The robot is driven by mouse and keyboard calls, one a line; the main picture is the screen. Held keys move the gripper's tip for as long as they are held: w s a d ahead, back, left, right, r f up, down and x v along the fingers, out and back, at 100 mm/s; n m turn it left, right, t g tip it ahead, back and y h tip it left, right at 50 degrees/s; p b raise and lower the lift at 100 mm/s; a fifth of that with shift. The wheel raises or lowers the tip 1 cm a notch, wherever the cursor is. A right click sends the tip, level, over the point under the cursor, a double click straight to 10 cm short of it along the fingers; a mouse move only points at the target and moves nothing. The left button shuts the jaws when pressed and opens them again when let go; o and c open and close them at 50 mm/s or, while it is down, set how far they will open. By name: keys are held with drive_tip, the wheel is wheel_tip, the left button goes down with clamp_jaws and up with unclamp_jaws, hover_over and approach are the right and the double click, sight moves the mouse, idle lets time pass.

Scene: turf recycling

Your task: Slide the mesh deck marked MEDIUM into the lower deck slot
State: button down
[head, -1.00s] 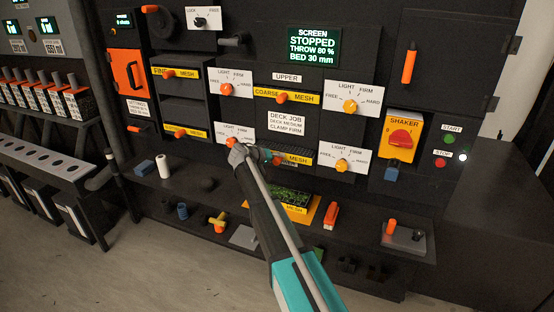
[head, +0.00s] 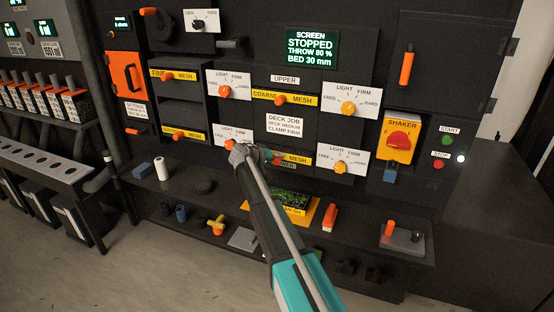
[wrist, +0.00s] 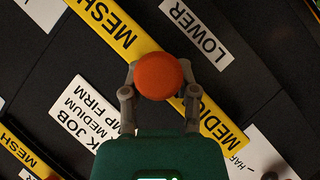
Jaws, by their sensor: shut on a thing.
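The MEDIUM mesh deck has a yellow front strip (head: 298,160) with an orange knob and sits at the lower slot, its strip close to the panel face. The strip also shows in the wrist view (wrist: 215,122), reading MEDIUM and MESH. My gripper (head: 268,155) is shut on the deck's round orange knob (wrist: 158,76), one finger on each side. The LOWER label (head: 286,166) is just under the strip and shows clearly in the wrist view (wrist: 196,34). The deck's body is hidden behind its front, and my arm covers part of the strip's left end.
The COARSE deck (head: 298,99) is in the upper slot. Clamp dials flank the slots, such as the lower right one (head: 340,167). The lower left dial (head: 229,144) is close to my gripper.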

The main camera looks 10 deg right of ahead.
drive_tip(key=shift+w+d, duration=0.65)
drive_tip(key=shift+w, duration=0.25)
idle(0.5)
drive_tip(key=shift+c, duration=1.5)
unclamp_jaws()
drive_tip(key=s+a, duration=0.6)
drive_tip(key=s, duration=0.2)
drive_tip(key=shift+s+a, duration=0.15)
drive_tip(key=shift+s, duration=0.2)
